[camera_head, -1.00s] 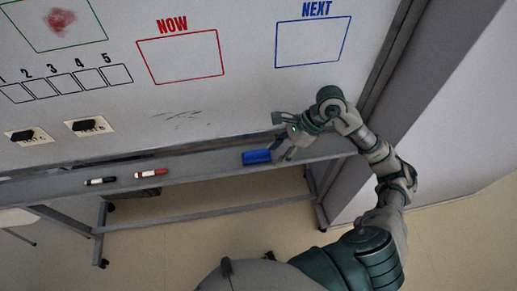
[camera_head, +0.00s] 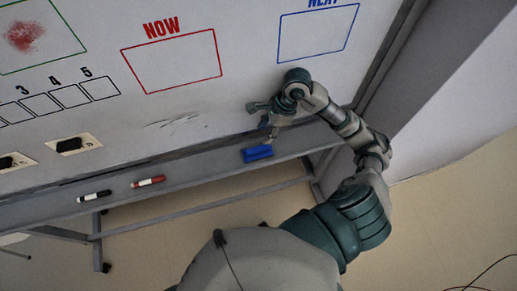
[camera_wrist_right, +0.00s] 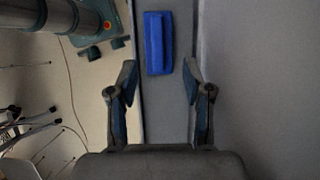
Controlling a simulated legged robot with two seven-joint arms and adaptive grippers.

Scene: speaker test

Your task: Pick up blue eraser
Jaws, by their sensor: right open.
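The blue eraser (camera_head: 257,153) lies on the grey tray (camera_head: 205,172) below the whiteboard, towards its right end. In the right wrist view the eraser (camera_wrist_right: 158,43) is ahead of my right gripper, roughly centred between the line of its fingers. My right gripper (camera_head: 267,120) is just above the eraser, close to the board. In the right wrist view its two fingers (camera_wrist_right: 160,82) are spread apart with nothing between them. My left gripper is not in view.
A black marker (camera_head: 94,196) and a red marker (camera_head: 147,181) lie on the tray to the left. The whiteboard (camera_head: 215,105) rises close behind the tray. A grey wall (camera_head: 440,110) stands at the right.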

